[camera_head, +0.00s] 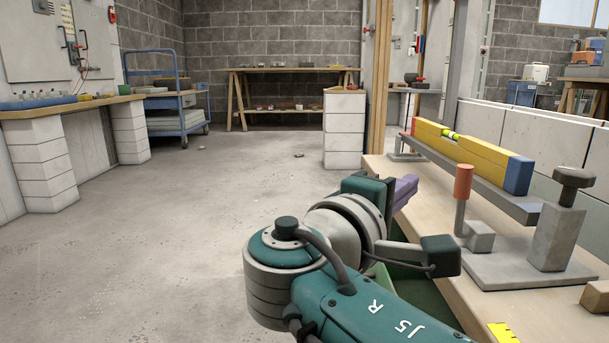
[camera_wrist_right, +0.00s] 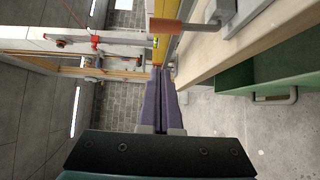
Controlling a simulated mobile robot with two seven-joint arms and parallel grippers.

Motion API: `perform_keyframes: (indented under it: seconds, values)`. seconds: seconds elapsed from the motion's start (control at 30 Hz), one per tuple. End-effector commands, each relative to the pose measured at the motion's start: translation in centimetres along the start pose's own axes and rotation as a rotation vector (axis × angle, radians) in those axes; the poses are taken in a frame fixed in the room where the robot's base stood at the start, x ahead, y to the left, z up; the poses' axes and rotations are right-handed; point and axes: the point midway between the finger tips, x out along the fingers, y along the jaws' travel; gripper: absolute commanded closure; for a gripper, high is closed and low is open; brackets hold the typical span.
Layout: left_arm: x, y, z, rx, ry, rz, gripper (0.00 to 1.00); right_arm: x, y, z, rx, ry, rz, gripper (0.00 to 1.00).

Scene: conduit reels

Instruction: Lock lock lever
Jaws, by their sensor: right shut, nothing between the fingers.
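A lever with an orange-red cylindrical grip (camera_head: 463,182) stands upright on a grey metal fixture plate (camera_head: 520,268) on the wooden bench at right. The same orange grip shows near the top of the right wrist view (camera_wrist_right: 172,27). A grey post with a black knob (camera_head: 575,178) stands to its right. My right gripper (camera_head: 404,190) has purple fingers, shut and empty, left of the lever and apart from it, by the bench edge. The fingers also show in the wrist view (camera_wrist_right: 162,85). I cannot tell whether the lever is locked. My left gripper is not in view.
A yellow and blue spirit level (camera_head: 470,150) lies on a grey rail (camera_head: 480,185) behind the lever. A green container (camera_wrist_right: 275,85) sits beside the wooden bench (camera_wrist_right: 240,50). A yellow marked piece (camera_head: 503,333) lies near the bench front. The floor (camera_head: 190,210) at left is mostly clear.

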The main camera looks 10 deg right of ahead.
Motion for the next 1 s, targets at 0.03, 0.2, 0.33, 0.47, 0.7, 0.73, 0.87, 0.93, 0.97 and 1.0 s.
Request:
perform_keyframes:
  seconds: [0.03,0.2,0.33,0.47,0.7,0.73,0.87,0.93,0.97,1.0]
  values:
    - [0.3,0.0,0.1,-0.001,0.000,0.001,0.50,0.4,-0.1,0.0,0.000,-0.001,0.001,1.00]
    - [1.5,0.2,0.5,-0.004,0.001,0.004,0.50,2.8,-0.3,0.1,0.002,-0.003,0.003,1.00]
    - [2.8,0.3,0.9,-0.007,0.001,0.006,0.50,5.6,-0.5,0.1,0.001,-0.003,0.004,1.00]
    - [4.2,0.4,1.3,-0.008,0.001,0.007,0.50,8.2,-0.5,0.1,0.001,-0.004,0.003,1.00]
    - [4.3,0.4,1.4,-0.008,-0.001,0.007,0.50,9.0,-0.1,1.1,0.000,0.000,-0.001,1.00]
    - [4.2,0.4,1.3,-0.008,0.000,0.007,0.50,8.8,0.0,1.4,0.001,0.000,-0.001,1.00]
    - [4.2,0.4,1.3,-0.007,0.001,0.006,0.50,8.1,-0.1,2.2,0.001,0.000,0.000,1.00]
    - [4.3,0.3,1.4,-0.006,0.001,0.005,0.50,7.8,-0.1,2.6,0.000,0.000,0.000,1.00]
    - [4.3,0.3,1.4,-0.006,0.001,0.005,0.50,7.7,-0.1,2.7,0.001,0.000,0.000,1.00]
    - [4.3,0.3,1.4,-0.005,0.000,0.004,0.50,7.6,-0.1,2.9,0.001,0.000,0.000,1.00]
